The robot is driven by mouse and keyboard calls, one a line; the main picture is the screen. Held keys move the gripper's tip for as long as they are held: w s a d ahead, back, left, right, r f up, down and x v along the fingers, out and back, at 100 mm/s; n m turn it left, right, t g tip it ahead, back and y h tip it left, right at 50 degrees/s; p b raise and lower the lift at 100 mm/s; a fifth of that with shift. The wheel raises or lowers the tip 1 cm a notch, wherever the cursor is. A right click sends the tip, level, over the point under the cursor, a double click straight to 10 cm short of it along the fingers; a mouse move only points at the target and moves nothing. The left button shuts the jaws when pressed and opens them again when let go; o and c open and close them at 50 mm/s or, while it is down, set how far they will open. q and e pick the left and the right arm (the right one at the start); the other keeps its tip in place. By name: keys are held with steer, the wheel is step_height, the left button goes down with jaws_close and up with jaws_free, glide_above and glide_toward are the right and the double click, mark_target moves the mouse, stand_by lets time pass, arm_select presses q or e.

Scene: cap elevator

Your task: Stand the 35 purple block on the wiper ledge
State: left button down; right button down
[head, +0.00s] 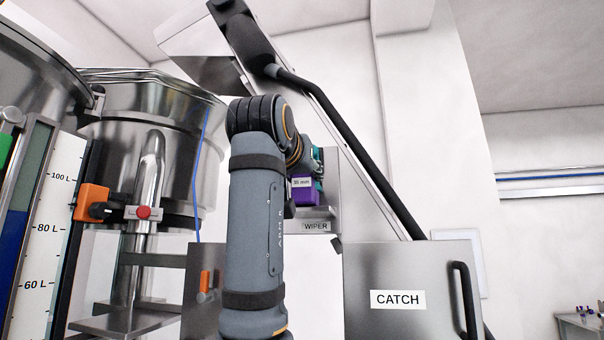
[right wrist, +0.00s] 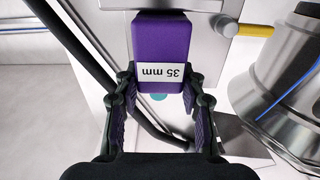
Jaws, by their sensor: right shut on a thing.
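The purple block (head: 305,194) with a white "35 mm" label is at the wiper ledge (head: 316,213), above the WIPER sign. It looks upright, with its base at the ledge's top edge; I cannot tell if it rests on it. In the right wrist view the block (right wrist: 161,45) sits between the fingertips of my right gripper (right wrist: 161,82), which is shut on it. In the head view my right arm hides most of that gripper. My left gripper is not in view.
A steel CATCH bin (head: 400,275) with a black handle stands right of the ledge. A sloping elevator chute with a black pipe (head: 350,155) rises behind. Steel tanks (head: 150,110) and a litre scale (head: 45,220) fill the left.

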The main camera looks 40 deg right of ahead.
steer(key=shift+x, duration=1.75)
steer(key=c, duration=0.7)
jaws_free()
steer(key=v, duration=1.2)
steer(key=shift+s, duration=0.1)
steer(key=shift+f, duration=0.1)
